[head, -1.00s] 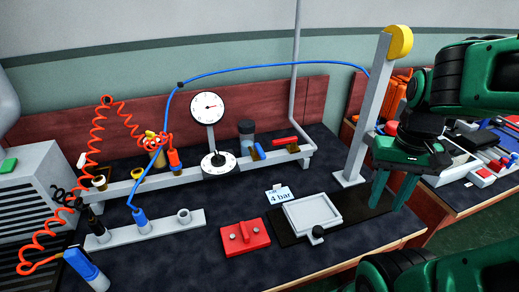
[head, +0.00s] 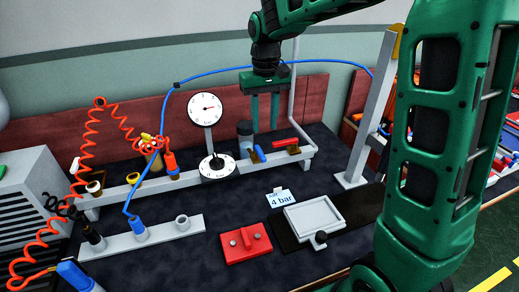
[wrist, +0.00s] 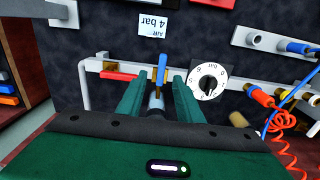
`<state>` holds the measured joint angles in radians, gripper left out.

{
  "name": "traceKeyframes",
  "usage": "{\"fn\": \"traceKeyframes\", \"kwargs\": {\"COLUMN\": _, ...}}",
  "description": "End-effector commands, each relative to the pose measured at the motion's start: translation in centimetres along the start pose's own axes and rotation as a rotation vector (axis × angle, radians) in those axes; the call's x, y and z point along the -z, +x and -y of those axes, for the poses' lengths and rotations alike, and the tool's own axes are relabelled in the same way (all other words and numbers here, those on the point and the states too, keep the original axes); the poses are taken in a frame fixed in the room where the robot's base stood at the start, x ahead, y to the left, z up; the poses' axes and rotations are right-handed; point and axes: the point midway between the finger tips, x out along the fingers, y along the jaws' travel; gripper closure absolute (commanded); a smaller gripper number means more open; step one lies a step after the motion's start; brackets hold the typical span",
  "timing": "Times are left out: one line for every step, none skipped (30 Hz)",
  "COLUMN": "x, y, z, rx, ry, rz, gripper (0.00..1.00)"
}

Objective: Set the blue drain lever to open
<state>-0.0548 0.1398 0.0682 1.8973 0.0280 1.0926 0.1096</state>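The blue drain lever (head: 260,153) sits on the grey rail, just right of the dark-topped cylinder (head: 245,134). In the wrist view the lever (wrist: 161,68) appears between the fingers and beyond their tips, standing upright in the picture. My gripper (head: 264,128) points down above and behind the rail, close to the lever. Its two green fingers are apart, with nothing gripped; in the wrist view the gripper (wrist: 158,82) also shows this gap. I cannot tell the exact height gap between fingertips and lever.
A red lever (head: 286,142) lies just right of the blue one. A gauge (head: 205,109) and a dial (head: 217,166) stand to the left. A blue hose (head: 220,74) arches behind. A grey post (head: 370,115) stands at right. A "4 bar" card (head: 278,198) lies in front.

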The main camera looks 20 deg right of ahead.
Motion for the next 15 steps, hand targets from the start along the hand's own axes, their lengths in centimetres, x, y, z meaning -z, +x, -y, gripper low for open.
{"fn": "traceKeyframes", "kwargs": {"x": 0.3, "y": 0.1, "z": 0.4, "rx": 0.002, "ry": -0.006, "rz": 0.000, "gripper": 0.67}}
{"fn": "traceKeyframes", "kwargs": {"x": 0.4, "y": 0.2, "z": 0.6, "rx": 0.002, "ry": -0.009, "rz": 0.000, "gripper": 0.67}}
{"fn": "traceKeyframes", "kwargs": {"x": 0.4, "y": 0.4, "z": 0.7, "rx": 0.002, "ry": -0.011, "rz": 0.001, "gripper": 0.67}}
{"fn": "traceKeyframes", "kwargs": {"x": 0.4, "y": 0.7, "z": 0.7, "rx": 0.002, "ry": -0.011, "rz": 0.002, "gripper": 0.67}}
{"fn": "traceKeyframes", "kwargs": {"x": 0.4, "y": 0.9, "z": 0.8, "rx": 0.002, "ry": -0.012, "rz": 0.003, "gripper": 0.67}}
{"fn": "traceKeyframes", "kwargs": {"x": 0.4, "y": 1.4, "z": 0.8, "rx": 0.002, "ry": -0.013, "rz": 0.003, "gripper": 0.67}}
{"fn": "traceKeyframes", "kwargs": {"x": 0.3, "y": 1.8, "z": 0.8, "rx": 0.002, "ry": -0.013, "rz": 0.003, "gripper": 0.67}}
{"fn": "traceKeyframes", "kwargs": {"x": 0.3, "y": 2.2, "z": 0.9, "rx": 0.002, "ry": -0.013, "rz": 0.004, "gripper": 0.67}}
{"fn": "traceKeyframes", "kwargs": {"x": 0.3, "y": 2.8, "z": 0.9, "rx": 0.002, "ry": -0.014, "rz": 0.003, "gripper": 0.67}}
{"fn": "traceKeyframes", "kwargs": {"x": 0.3, "y": 3.4, "z": 0.9, "rx": 0.002, "ry": -0.014, "rz": 0.004, "gripper": 0.67}}
{"fn": "traceKeyframes", "kwargs": {"x": 0.3, "y": 4.0, "z": 0.9, "rx": 0.002, "ry": -0.014, "rz": 0.005, "gripper": 0.67}}
{"fn": "traceKeyframes", "kwargs": {"x": 0.3, "y": 4.7, "z": 1.0, "rx": 0.002, "ry": -0.015, "rz": 0.004, "gripper": 0.67}}
{"fn": "traceKeyframes", "kwargs": {"x": 0.3, "y": 5.2, "z": 1.0, "rx": 0.002, "ry": -0.015, "rz": 0.005, "gripper": 0.67}}
{"fn": "traceKeyframes", "kwargs": {"x": 0.3, "y": 5.8, "z": 1.0, "rx": 0.002, "ry": -0.015, "rz": 0.004, "gripper": 0.67}}
{"fn": "traceKeyframes", "kwargs": {"x": 0.2, "y": 6.5, "z": 1.0, "rx": 0.002, "ry": -0.015, "rz": 0.005, "gripper": 0.67}}
